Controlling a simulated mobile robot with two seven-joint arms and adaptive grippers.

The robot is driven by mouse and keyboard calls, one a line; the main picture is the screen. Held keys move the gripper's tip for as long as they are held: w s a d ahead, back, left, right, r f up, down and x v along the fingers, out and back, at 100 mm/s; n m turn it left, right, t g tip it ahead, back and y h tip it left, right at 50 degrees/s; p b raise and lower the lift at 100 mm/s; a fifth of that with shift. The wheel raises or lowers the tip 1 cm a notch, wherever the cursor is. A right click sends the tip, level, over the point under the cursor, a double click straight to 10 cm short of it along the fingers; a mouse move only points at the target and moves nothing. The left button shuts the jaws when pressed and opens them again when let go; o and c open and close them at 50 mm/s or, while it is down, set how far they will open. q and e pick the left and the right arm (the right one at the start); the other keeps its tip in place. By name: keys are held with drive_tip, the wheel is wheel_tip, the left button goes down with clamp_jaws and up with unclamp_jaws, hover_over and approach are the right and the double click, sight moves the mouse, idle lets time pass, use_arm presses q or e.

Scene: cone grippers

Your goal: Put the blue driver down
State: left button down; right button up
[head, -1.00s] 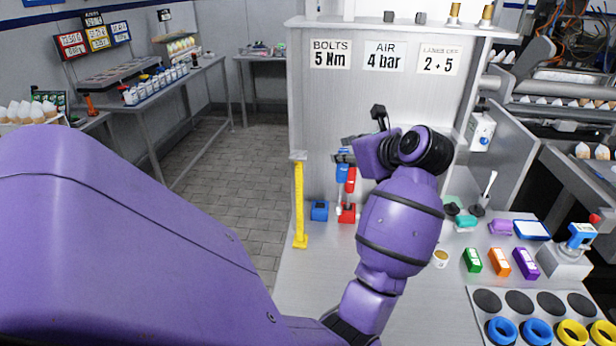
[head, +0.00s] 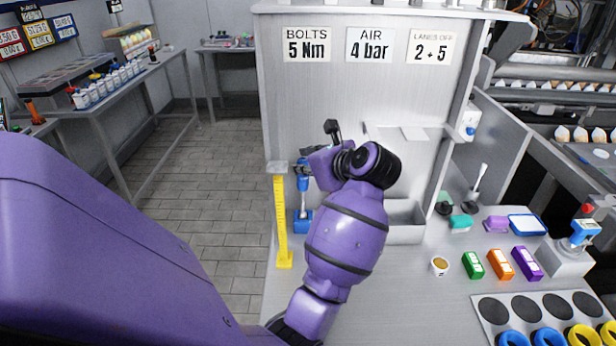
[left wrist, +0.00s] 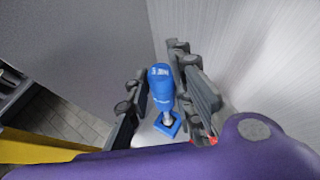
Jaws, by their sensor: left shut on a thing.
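The blue driver (head: 303,181) is upright in my left gripper (head: 300,168), its blue handle on top and its pale shaft pointing down. The left wrist view shows the driver's handle (left wrist: 160,84) between the two dark fingers. The blue stand (head: 302,222) is directly below, on the bench. The shaft's lower end meets the stand in the picture; I cannot tell how far it is inside. A bit of red (left wrist: 213,139) shows beside the right finger in the left wrist view. My right gripper is not in view.
A yellow post (head: 281,222) stands close on the left, at the bench's edge. A grey panel (head: 350,100) rises behind. A grey bin (head: 406,222), a small cup (head: 439,265) and coloured blocks lie to the right. My left forearm covers the bench's middle.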

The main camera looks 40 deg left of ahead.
sight(306, 176)
use_arm(q)
wheel_tip(306, 176, down, 4)
drive_tip(key=shift+s+r+b, duration=0.1)
drive_tip(key=shift+r+b, duration=0.1)
drive_tip(key=shift+b, duration=0.3)
drive_tip(key=shift+r, duration=0.25)
drive_tip(key=shift+f, duration=0.15)
drive_tip(key=c, duration=1.5)
unclamp_jaws()
drive_tip(key=shift+c, duration=0.2)
drive_tip(key=shift+r, duration=0.3)
drive_tip(key=v, duration=1.1)
drive_tip(key=shift+d+b, duration=0.35)
drive_tip(key=shift+d, duration=0.05)
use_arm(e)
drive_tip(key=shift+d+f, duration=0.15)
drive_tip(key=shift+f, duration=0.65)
